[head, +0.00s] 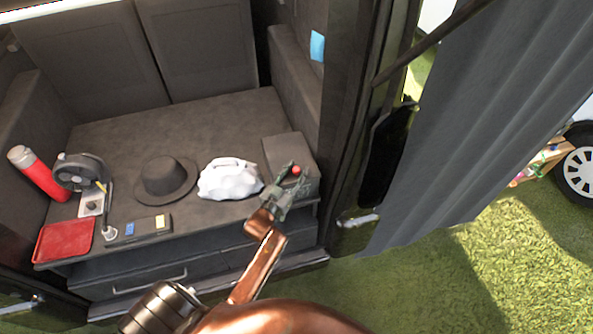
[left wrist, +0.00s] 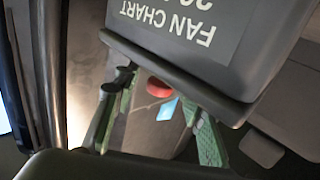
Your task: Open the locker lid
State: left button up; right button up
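A dark grey box (head: 284,150), which looks like the locker, stands at the right end of the shelf with its lid down. A small red knob (head: 296,170) shows at its front; a red round part (left wrist: 158,87) also shows in the left wrist view. My left gripper (head: 284,186) is at the box's front right by the knob. Its green-padded fingers (left wrist: 158,118) are spread, with the red part beyond and between them; I cannot tell whether they touch it. A grey casing (left wrist: 180,35) with upside-down "FAN CHART" lettering fills the top of the wrist view. My right gripper is out of view.
A white bag (head: 230,179) sits just left of the box. A dark hat (head: 165,180), red cylinder (head: 38,174), and red tray (head: 64,241) are further left. A grey curtain (head: 460,120) hangs on the right. Grass (head: 440,280) lies below.

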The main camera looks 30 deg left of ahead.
pick_arm(q)
grip_shut()
dwell(0.6)
